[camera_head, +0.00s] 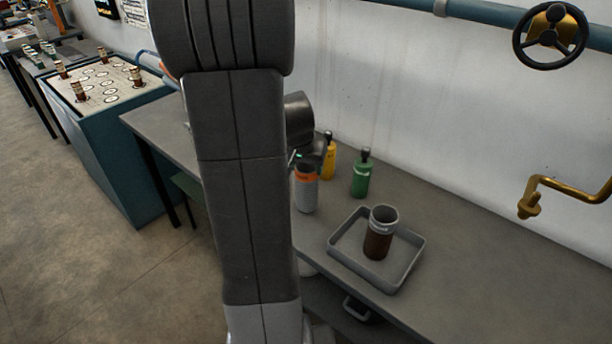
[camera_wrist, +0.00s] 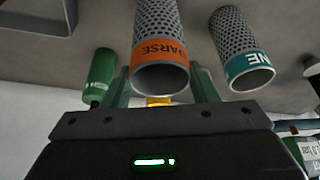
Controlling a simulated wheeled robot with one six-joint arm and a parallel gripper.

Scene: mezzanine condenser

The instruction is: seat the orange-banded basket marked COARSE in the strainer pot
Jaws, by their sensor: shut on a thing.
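The orange-banded basket (camera_wrist: 158,52) is a grey mesh cylinder, and the letters ARSE of its mark show in the wrist view. In the head view the basket (camera_head: 307,192) is upright at the bench, just right of my arm. My gripper (camera_wrist: 162,84) is shut on it near its orange rim; in the head view my arm hides most of the gripper. I cannot tell whether the basket's foot touches the bench. A similar basket with a teal band (camera_wrist: 247,66), ending in NE, stands beside it in the wrist view.
A grey tray (camera_head: 404,277) holds a brown-stained cylinder (camera_head: 378,240) with a grey rim. A green bottle (camera_head: 360,180) and a yellow bottle (camera_head: 329,162) stand behind the basket. The bench to the right is clear. A brass pipe (camera_head: 570,191) juts from the wall.

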